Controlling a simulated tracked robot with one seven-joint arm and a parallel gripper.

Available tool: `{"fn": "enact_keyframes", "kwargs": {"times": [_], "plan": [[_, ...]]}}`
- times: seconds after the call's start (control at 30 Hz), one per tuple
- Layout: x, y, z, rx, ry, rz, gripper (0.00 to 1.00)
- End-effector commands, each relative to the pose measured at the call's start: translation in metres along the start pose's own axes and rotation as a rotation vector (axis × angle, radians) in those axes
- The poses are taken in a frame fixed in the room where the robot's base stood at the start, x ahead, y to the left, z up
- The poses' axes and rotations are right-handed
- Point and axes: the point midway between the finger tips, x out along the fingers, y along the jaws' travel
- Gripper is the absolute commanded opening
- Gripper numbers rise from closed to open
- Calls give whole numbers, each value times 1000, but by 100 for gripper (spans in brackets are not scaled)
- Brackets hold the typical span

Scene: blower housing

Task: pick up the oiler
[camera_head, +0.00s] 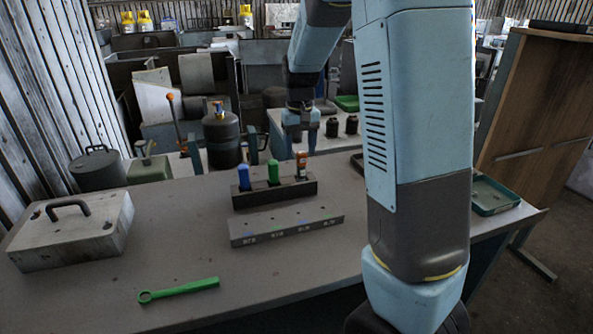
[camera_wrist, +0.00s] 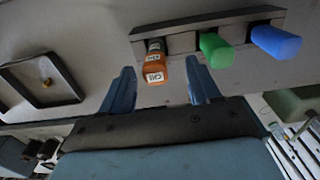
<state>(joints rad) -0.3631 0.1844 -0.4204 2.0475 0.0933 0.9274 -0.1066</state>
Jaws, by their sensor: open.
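The orange-brown piece with white labels, which I take for the oiler (camera_head: 301,162), stands in the right end of a dark slotted block (camera_head: 246,201). The wrist view shows the oiler (camera_wrist: 155,70) from above; its lettering is hard to read. My gripper (camera_head: 301,141) points down above it in the head view. In the wrist view its two fingers are spread and empty, with the oiler showing between them, nearer the left finger. I see no contact. A green piece (camera_head: 273,172) and a blue piece (camera_head: 243,178) stand in the same block.
A grey marked block (camera_head: 285,223) lies in front of the slotted block. A green wrench (camera_head: 180,290) and a grey handled case (camera_head: 72,232) lie to the left. A dark tray (camera_wrist: 70,72) holds a small brass-coloured item. The table front has free room.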

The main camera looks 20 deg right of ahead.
Motion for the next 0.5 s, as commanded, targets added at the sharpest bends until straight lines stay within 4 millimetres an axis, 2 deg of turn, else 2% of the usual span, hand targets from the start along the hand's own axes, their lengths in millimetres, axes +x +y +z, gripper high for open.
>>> {"fn": "enact_keyframes", "kwargs": {"times": [0.33,0.5], "plan": [[40,7,-8,0,-4,0,62],[51,7,-8,1,-1,0,62]]}}
